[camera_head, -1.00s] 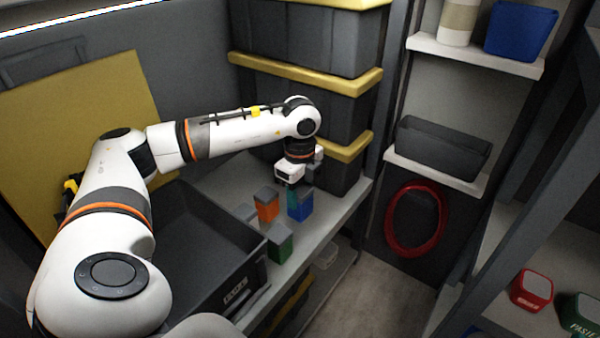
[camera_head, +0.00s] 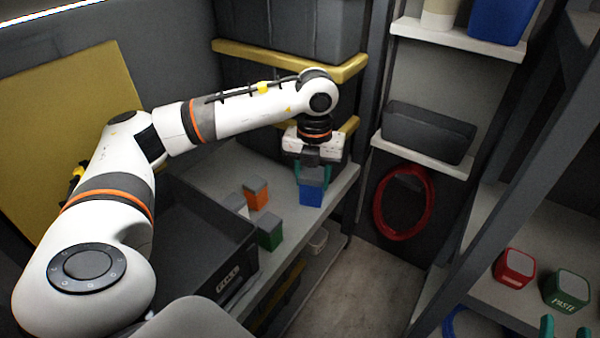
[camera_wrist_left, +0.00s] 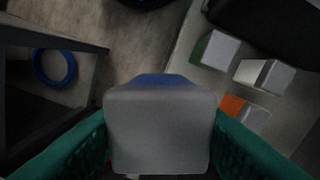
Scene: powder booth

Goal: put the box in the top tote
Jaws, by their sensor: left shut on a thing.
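The box is blue with a grey lid (camera_head: 311,193). It is in my left gripper (camera_head: 313,172), whose teal fingers are shut on its two sides. In the left wrist view the grey lid (camera_wrist_left: 160,130) fills the space between the fingers, with a blue edge behind. The box is over the bench's right edge; I cannot tell its height exactly. An open dark tote (camera_head: 205,225) stands on the bench at left. Dark totes with yellow lids (camera_head: 290,60) are stacked behind. Two teal fingertips of my right gripper (camera_head: 565,330) show apart at the lower right.
Orange (camera_head: 256,193), green (camera_head: 269,232) and white (camera_head: 236,205) boxes stand on the bench (camera_head: 335,195) left of my gripper. Shelves at right hold a dark bin (camera_head: 428,130), a red box (camera_head: 514,268) and a green box (camera_head: 566,290). A red ring (camera_head: 378,210) hangs below.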

